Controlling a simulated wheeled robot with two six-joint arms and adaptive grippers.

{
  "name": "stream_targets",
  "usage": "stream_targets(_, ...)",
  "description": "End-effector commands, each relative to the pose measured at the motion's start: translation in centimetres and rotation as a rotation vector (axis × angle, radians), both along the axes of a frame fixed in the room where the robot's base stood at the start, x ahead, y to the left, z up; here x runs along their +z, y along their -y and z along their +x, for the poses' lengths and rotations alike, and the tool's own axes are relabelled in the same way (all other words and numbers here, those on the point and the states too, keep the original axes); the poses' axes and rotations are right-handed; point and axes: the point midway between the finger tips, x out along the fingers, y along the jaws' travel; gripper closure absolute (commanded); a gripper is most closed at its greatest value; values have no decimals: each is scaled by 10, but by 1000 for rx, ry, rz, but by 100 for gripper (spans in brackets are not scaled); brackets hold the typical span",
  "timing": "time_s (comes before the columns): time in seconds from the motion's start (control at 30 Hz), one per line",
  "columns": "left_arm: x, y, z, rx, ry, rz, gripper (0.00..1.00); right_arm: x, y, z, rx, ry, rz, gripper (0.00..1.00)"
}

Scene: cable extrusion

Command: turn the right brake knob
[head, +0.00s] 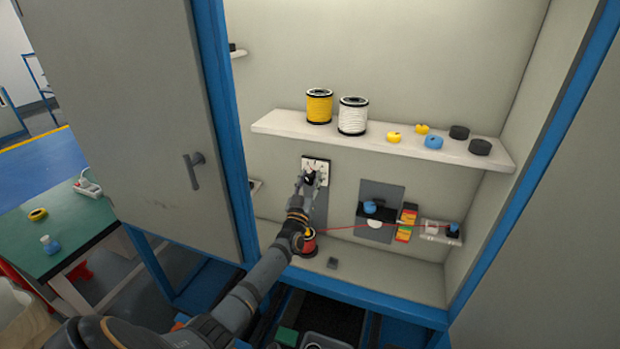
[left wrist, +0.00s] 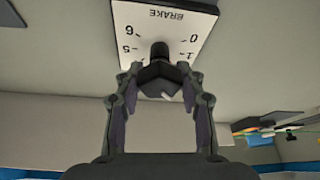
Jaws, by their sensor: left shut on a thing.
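A white dial plate marked BRAKE (left wrist: 185,30) is on a grey upright panel (head: 320,211) at the cabinet's back wall. It carries numbers around a black brake knob (left wrist: 162,74). In the left wrist view the plate looks upside down. My left gripper (head: 309,179) reaches up to the plate, and its two fingers are shut on the sides of the knob. In the head view the fingers partly cover the knob. My right gripper is in neither view.
A shelf (head: 283,124) above holds a yellow spool (head: 319,106), a white spool (head: 353,116) and several small round pieces. Below, a red spool (head: 307,246) feeds a red cable rightward past another grey panel (head: 382,194). A grey cabinet door (head: 150,110) stands left.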

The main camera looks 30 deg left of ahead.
Motion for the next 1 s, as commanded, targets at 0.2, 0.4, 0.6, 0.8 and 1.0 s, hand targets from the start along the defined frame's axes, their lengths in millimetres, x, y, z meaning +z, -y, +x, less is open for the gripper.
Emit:
stream_targets(0.2,-2,0,0,-1,-3,-1,93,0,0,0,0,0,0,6)
stream_targets(0.4,-1,0,0,-1,-3,-1,45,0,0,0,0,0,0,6)
stream_targets(0.6,-1,0,0,0,-1,1,37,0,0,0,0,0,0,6)
stream_targets(0.8,-2,1,-3,-1,-1,1,37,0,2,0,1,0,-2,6)
stream_targets(1.0,-17,11,-35,-2,-4,2,37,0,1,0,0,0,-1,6)
